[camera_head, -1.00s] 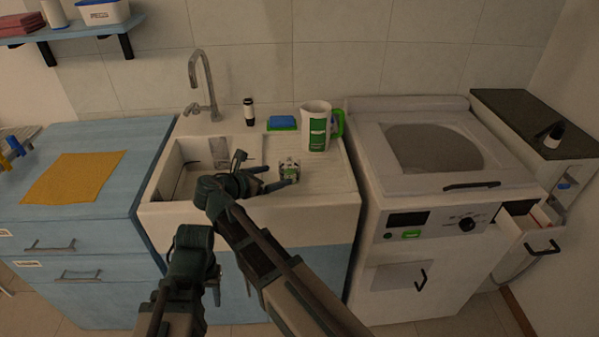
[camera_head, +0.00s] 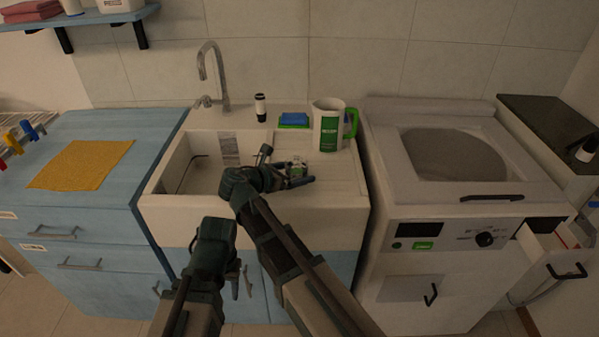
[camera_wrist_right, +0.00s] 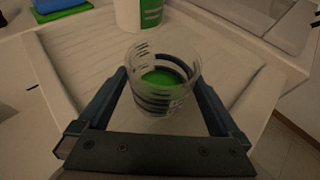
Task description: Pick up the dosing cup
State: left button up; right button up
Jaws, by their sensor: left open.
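The dosing cup (camera_wrist_right: 163,85) is a small clear cup with dark ring marks and green showing inside it. It stands upright on the sink's ribbed drainboard, and also shows in the head view (camera_head: 298,168). My right gripper (camera_wrist_right: 162,80) has one finger on each side of the cup, very close to its wall. I cannot tell whether both fingers touch it. In the head view my right gripper (camera_head: 292,177) partly hides the cup. My left gripper (camera_head: 240,284) is open and empty, low in front of the sink cabinet.
A white and green jug (camera_head: 328,128) stands behind the cup, with a blue sponge (camera_head: 293,119) and a dark-and-white bottle (camera_head: 260,107) to its left. The sink basin (camera_head: 205,165) is left of the cup, the washing machine (camera_head: 385,185) right. A yellow cloth (camera_head: 82,165) lies on the blue counter.

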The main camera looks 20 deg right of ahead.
jog(key=c, duration=1.3)
pick_arm(q)
jog(key=shift+r+p, duration=0.3)
pick_arm(e)
jog(key=shift+d+r, duration=0.1)
jog(key=shift+r, duration=0.2)
